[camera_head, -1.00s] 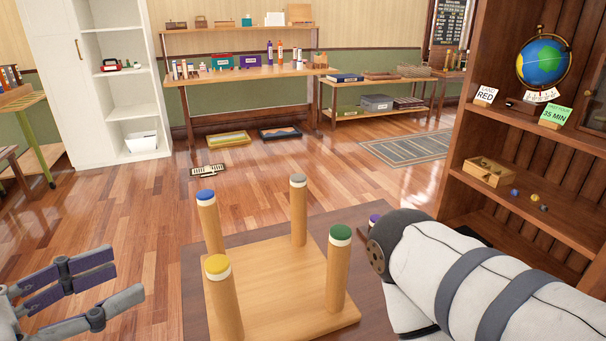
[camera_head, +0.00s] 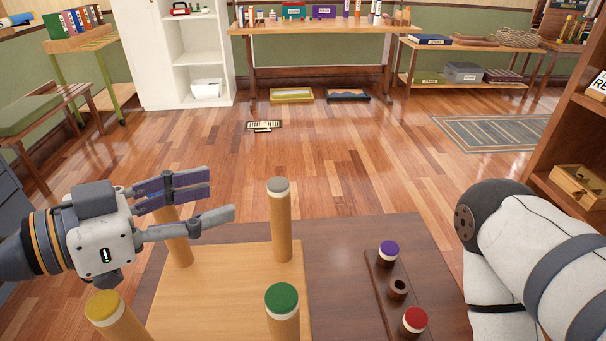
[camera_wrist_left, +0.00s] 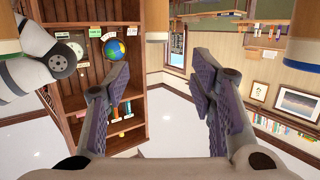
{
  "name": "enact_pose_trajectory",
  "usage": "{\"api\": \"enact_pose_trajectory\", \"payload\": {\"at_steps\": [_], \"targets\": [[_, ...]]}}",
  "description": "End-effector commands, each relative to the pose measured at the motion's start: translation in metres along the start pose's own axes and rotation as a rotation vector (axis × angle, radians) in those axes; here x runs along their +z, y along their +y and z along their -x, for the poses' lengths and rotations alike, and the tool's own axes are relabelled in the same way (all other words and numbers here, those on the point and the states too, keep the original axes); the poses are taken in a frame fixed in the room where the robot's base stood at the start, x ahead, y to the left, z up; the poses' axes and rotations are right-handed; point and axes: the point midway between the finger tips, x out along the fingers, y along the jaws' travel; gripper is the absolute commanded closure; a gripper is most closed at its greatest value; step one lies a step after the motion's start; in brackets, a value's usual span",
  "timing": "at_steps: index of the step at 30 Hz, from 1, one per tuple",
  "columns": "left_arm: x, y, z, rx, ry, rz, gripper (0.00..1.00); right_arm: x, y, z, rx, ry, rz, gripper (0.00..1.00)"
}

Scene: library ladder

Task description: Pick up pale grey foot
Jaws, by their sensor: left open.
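The pale grey foot (camera_head: 279,185) caps an upright wooden leg at the back right of an upturned stool (camera_head: 215,270) in the head view. My left gripper (camera_head: 221,195) is open and empty, to the left of the grey foot, its fingers pointing toward it and apart from it. The left wrist view shows the open fingers (camera_wrist_left: 160,85) too. There, a wooden leg with a pale end (camera_wrist_left: 157,36), probably the grey-footed one, shows between them toward the top edge. My right gripper is out of view.
Other legs have a green foot (camera_head: 281,299) and a yellow foot (camera_head: 103,306). My left gripper hides the top of another leg (camera_head: 180,250). A dark rack (camera_head: 378,283) at right holds a purple foot (camera_head: 388,250) and a red foot (camera_head: 414,319), with an empty socket between.

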Motion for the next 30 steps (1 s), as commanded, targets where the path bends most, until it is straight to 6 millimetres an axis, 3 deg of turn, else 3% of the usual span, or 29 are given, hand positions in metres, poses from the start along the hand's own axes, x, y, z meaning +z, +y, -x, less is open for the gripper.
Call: {"api": "enact_pose_trajectory", "payload": {"at_steps": [6,19,27,28,30], "targets": [[0.005,0.002,-0.043,0.007,-0.009,0.0,0.5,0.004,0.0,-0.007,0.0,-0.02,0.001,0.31],[0.004,0.005,-0.111,0.003,-0.003,-0.002,0.5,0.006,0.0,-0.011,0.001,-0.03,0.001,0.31],[0.003,0.005,-0.118,0.0,0.0,0.0,0.5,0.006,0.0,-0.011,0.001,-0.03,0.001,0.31],[0.003,0.005,-0.118,0.0,0.0,0.0,0.52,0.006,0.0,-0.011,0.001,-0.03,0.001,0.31],[0.003,0.005,-0.118,0.0,0.0,0.0,0.65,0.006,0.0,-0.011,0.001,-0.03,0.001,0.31]]}}
